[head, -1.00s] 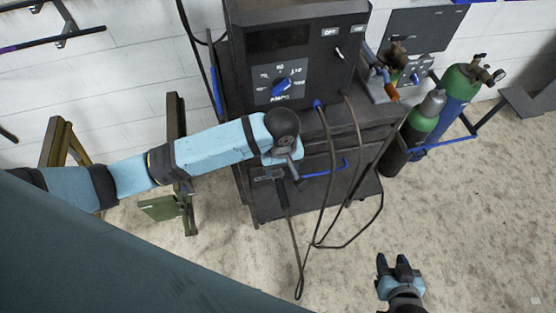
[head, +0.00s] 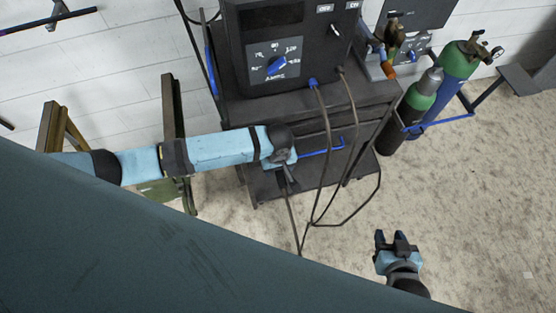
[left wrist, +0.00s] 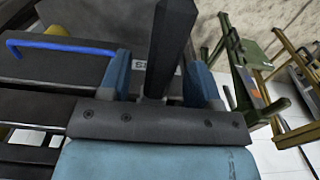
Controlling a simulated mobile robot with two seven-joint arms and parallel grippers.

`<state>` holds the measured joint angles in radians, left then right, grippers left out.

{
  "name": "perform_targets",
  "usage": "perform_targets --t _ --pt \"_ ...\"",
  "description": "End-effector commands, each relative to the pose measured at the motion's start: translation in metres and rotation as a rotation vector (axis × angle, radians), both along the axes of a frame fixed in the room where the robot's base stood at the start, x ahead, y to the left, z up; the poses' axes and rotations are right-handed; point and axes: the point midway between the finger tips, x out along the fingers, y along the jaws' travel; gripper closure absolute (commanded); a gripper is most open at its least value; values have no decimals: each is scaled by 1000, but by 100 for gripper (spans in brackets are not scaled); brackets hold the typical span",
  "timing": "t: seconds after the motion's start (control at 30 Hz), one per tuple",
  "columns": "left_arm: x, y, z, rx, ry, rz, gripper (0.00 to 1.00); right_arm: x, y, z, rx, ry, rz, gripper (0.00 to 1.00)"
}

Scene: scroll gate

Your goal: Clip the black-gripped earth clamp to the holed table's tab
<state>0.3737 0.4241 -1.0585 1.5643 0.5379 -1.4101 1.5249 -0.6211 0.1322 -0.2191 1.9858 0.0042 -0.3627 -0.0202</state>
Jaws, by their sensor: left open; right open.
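My left gripper (head: 288,166) is in front of the welding cart, its forearm reaching in from the left. In the left wrist view its two blue fingers (left wrist: 160,75) are apart, with a dark bar-like grip (left wrist: 172,40) between them. This looks like the black grip of the earth clamp; whether the fingers touch it is unclear. In the head view the clamp is mostly hidden by the gripper, with a dark cable hanging below. My right gripper (head: 393,240) is open and empty over bare floor. I cannot make out the holed table or its tab for certain.
The welding machine (head: 290,40) stands on a dark cart (head: 370,105) with a blue bar (head: 325,149). Its cables (head: 325,140) hang in front. Gas cylinders (head: 440,90) stand at right. An olive stand (head: 174,110) is behind my left arm. Floor at right is clear.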

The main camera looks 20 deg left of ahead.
Motion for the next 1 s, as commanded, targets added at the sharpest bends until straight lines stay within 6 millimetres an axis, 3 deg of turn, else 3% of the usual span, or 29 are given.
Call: perform_targets --t 0.3,0.57,0.6,0.63,0.73,1.0 --pt "0 0 -3 -1 -1 0 43 0 0 0 1 0 -1 57" --pt "0 0 -3 -1 -1 0 100 -1 0 0 1 1 -1 57" --pt "0 0 -3 -1 -1 0 100 -1 0 0 1 1 -1 57" --pt "0 0 -3 -1 -1 0 79 -1 0 0 1 1 -1 57" --pt "0 0 -3 0 0 0 100 -1 0 -1 1 1 -1 57" --pt "0 0 -2 -1 -1 0 100 -1 0 1 0 2 -1 57"
